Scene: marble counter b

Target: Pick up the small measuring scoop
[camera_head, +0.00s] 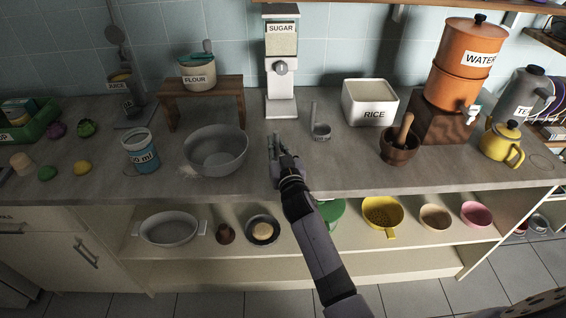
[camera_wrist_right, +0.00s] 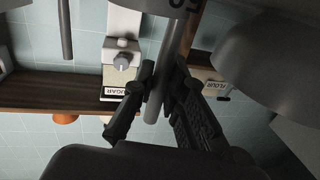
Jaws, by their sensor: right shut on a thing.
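My right gripper (camera_head: 275,145) is over the counter, just right of the large grey bowl (camera_head: 216,150). In the right wrist view, its dark fingers (camera_wrist_right: 160,98) are shut on the thin grey handle of a measuring scoop (camera_wrist_right: 174,50). That scoop's cup is at the top edge and partly cut off, with a label of which "50" shows. In the head view the held scoop is mostly hidden by the gripper. Another grey scoop (camera_head: 320,130) with an upright handle stands on the counter to the right, apart from the gripper. My left gripper is not in view.
The sugar dispenser (camera_head: 281,85) stands behind the gripper. A rice container (camera_head: 369,102), a mortar with pestle (camera_head: 399,153) and a yellow kettle (camera_head: 501,145) are to the right. A blue measuring cup (camera_head: 141,155) is left of the bowl. Counter in front of the mortar is clear.

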